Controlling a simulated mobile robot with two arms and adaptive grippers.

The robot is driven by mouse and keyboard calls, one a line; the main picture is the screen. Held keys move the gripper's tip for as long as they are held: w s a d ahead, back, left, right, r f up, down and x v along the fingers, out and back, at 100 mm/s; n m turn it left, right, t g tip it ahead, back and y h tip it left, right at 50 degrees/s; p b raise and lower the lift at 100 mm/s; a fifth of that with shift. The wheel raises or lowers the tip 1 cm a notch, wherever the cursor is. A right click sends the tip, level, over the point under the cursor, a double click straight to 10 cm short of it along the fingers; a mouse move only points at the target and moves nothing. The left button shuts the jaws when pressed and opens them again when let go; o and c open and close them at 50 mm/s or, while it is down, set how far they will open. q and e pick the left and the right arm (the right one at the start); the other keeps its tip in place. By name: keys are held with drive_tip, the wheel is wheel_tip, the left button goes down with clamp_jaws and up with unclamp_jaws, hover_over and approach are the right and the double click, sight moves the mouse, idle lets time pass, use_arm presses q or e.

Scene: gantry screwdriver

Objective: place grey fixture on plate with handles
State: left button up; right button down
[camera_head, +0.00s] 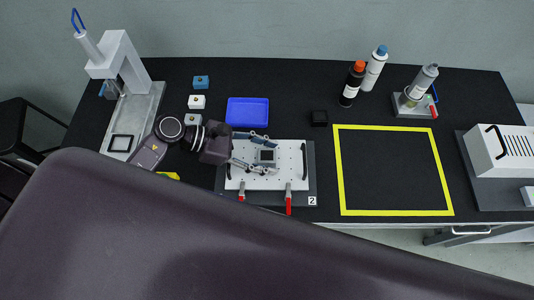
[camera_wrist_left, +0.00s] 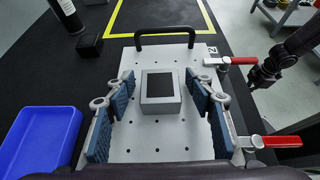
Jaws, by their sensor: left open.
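The grey fixture (camera_head: 267,156), a small square block with a dark top, appears to stand on the plate with handles (camera_head: 293,165). The plate is white, dotted with holes, with a black handle at either end. In the left wrist view the fixture (camera_wrist_left: 160,104) sits near the middle of the plate (camera_wrist_left: 150,147). My left gripper (camera_head: 268,153) is over the plate and open. Its blue-padded fingers are on both sides of the fixture, with gaps between. A dark gripper (camera_wrist_left: 264,76), seemingly my right one, shows at the right of the left wrist view; its opening is unclear.
Red-handled clamps (camera_head: 288,200) stand at the plate's front edge. A blue tray (camera_head: 247,111) and a black block (camera_head: 318,118) lie behind it. A yellow-framed area (camera_head: 393,170) to the right is empty. Bottles (camera_head: 352,84) stand at the back.

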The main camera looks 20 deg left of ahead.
use_arm(q)
drive_tip(key=shift+r, duration=0.3)
drive_tip(key=v, duration=0.3)
drive_tip(key=b+v, duration=0.1)
drive_tip(key=v, duration=0.3)
drive_tip(key=b+v, duration=0.1)
drive_tip(key=v, duration=0.2)
drive_tip(key=shift+s+a+f, duration=0.15)
drive_tip(key=shift+a, duration=0.3)
drive_tip(key=shift+s+a+r, duration=0.15)
drive_tip(key=shift+a+r, duration=0.3)
